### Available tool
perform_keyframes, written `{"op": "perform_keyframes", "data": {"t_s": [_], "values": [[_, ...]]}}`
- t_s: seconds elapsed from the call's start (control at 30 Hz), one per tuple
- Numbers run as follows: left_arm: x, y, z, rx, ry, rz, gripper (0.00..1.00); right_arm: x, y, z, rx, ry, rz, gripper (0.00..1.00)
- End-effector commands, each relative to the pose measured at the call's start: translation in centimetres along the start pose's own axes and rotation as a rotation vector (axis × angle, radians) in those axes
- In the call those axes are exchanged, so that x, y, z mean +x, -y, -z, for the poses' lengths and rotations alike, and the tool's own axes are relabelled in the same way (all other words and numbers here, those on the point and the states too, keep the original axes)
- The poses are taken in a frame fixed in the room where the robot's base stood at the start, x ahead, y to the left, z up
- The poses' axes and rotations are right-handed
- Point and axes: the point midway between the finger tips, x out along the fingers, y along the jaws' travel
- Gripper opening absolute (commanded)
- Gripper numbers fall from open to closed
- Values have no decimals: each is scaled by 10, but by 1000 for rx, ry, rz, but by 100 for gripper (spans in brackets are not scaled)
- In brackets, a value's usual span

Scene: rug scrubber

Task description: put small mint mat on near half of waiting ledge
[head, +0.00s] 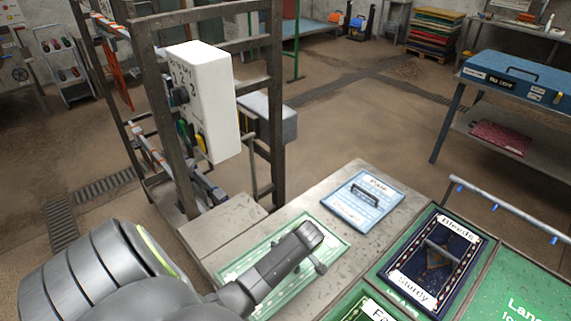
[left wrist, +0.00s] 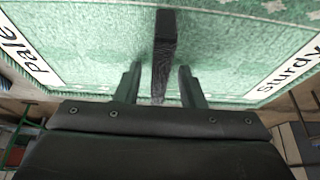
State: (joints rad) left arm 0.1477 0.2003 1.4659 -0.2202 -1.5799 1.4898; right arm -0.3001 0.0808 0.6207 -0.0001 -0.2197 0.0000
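The small mint mat (head: 335,242) lies flat over the near part of the grey speckled ledge (head: 362,172) in the head view. My left gripper (head: 313,250) is above it and covers its middle. In the left wrist view, the mint mat (left wrist: 95,45) has "pale" and "sturdy" labels at its corners and a dark handle (left wrist: 165,35). My left gripper's fingers (left wrist: 160,75) are apart, one on each side of the handle, with gaps showing. I cannot tell whether the mat rests fully on the ledge. My right gripper is not in view.
A light-blue mat (head: 350,205) with a handle lies on the far part of the ledge. A navy mat (head: 455,240) lies on green panels to the right. A metal frame with a white control box (head: 215,110) stands at the left. A blue case (head: 520,78) sits on a bench.

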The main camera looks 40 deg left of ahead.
Motion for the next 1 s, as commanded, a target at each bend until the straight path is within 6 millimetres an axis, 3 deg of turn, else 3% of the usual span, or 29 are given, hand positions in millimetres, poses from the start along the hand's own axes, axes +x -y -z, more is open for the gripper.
{"op": "perform_keyframes", "data": {"t_s": [0.27,0.8,1.0], "values": [[-8,-1,0,0,0,-2,36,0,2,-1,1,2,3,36],[-102,-1,0,-1,1,-4,36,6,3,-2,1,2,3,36],[-120,-1,0,0,0,-1,36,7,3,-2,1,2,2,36]]}}
